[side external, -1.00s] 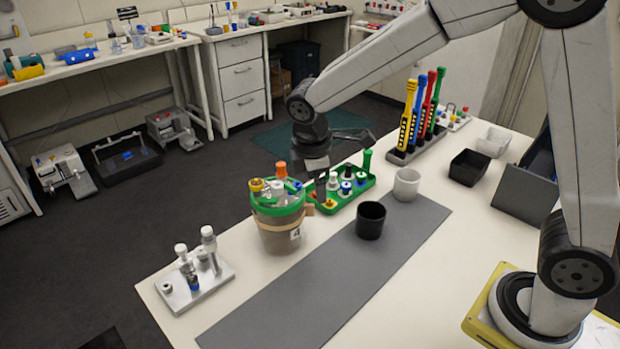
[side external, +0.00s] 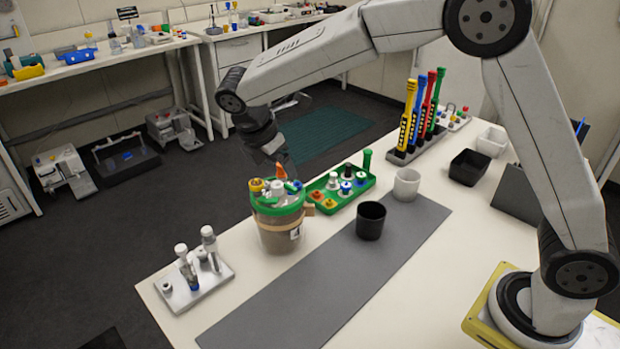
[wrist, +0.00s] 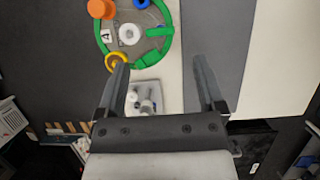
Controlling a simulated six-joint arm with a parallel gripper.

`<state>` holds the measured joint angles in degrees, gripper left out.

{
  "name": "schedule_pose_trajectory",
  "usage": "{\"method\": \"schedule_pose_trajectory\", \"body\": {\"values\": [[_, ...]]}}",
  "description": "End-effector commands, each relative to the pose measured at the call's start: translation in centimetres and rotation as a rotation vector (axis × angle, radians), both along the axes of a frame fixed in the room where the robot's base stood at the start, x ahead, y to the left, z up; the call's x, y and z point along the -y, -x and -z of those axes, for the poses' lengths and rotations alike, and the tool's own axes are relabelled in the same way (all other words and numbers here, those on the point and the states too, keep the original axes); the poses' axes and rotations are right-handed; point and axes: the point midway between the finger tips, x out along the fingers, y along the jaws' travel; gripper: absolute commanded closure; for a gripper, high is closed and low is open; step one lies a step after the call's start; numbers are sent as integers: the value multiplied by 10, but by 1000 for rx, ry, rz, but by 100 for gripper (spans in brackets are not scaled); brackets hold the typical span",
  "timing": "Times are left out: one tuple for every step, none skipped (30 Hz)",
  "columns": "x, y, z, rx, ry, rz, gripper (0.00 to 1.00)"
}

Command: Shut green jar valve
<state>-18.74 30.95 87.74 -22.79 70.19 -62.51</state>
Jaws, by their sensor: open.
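The jar (side external: 281,236) has a green rim and stands on the white table, left of centre in the side view. Its lid carries a yellow fitting, a white cap and an orange cap. In the wrist view the green ring (wrist: 172,38) shows a white cap (wrist: 130,34), a blue ring, an orange cap (wrist: 100,9), a yellow ring (wrist: 116,61) and a green bar-like part (wrist: 159,31), which may be the valve. My gripper (wrist: 160,62) is open with nothing between its fingers. In the side view my gripper (side external: 278,160) is above the back of the jar, fingertips partly unclear.
A green tray (side external: 327,208) with several fittings stands right of the jar. A grey rack (side external: 185,295) with metal posts is front left. Coloured tools stand in a rack behind.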

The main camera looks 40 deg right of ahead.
Motion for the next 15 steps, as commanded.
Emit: {"method": "schedule_pose_trajectory", "body": {"values": [[2,0,4,-1,1,0,12],[3,0,7,-1,1,2,12],[5,0,11,-1,1,2,12],[6,0,14,-1,1,2,12],[8,0,17,-1,1,2,12],[10,0,22,-3,1,2,12],[11,0,25,-3,1,2,12],[13,0,29,-2,1,2,12],[14,0,33,-2,1,2,12],[16,0,37,-2,0,2,12],[17,0,40,-2,0,2,12],[19,0,45,-2,0,2,12],[20,0,48,-2,0,2,12],[21,0,51,-2,0,3,12],[23,0,54,-1,0,3,12]]}}
